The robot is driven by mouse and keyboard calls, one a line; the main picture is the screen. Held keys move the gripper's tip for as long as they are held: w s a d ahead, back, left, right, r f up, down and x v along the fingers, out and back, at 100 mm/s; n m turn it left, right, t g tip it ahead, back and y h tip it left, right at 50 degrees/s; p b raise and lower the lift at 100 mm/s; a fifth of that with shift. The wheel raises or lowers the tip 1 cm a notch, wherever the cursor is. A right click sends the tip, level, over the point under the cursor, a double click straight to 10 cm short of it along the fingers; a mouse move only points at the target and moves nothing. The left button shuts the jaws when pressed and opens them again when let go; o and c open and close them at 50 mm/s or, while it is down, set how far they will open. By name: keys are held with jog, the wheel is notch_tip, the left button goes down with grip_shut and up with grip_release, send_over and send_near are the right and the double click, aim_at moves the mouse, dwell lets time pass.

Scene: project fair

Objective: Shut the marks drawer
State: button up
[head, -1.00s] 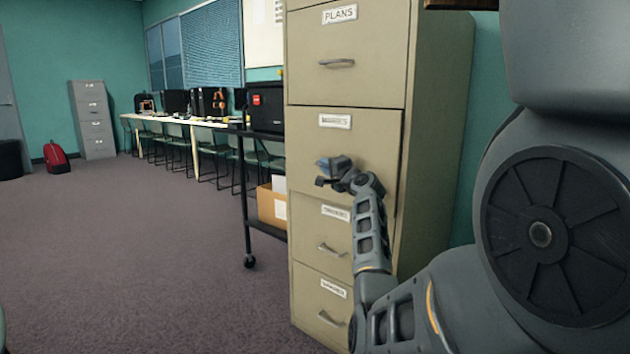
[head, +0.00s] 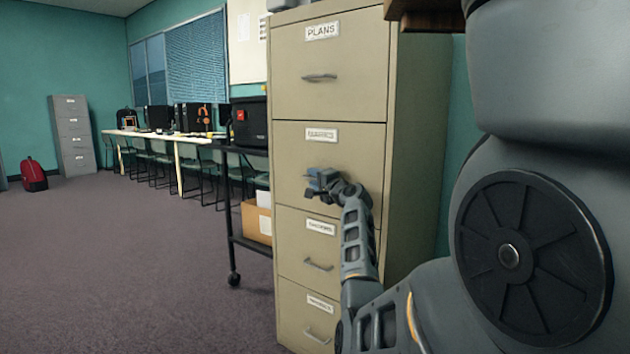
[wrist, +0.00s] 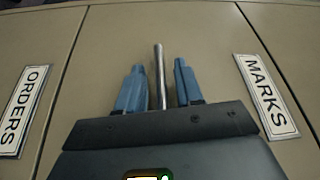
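The beige filing cabinet (head: 425,130) stands in front of me. The marks drawer (head: 350,155) is second from the top; its label reads MARKS (wrist: 266,95) in the wrist view. Its front looks about flush with the other drawers. My gripper (head: 312,182) is at this drawer's front. In the wrist view the two blue fingers (wrist: 158,72) are apart, one on each side of the drawer's upright-looking metal handle (wrist: 159,58), with a gap on both sides. In the head view my gripper hides the handle.
The plans drawer (head: 345,75) is above and the orders drawer (wrist: 20,110) is below, both with fronts level. A black cart (head: 234,225) with a cardboard box (head: 255,220) stands left of the cabinet. Open carpet (head: 130,270) lies to the left.

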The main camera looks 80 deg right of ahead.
jog(key=p+v, duration=0.2)
jog(key=v, duration=0.6)
jog(key=shift+w+f, duration=0.1)
dwell(0.5)
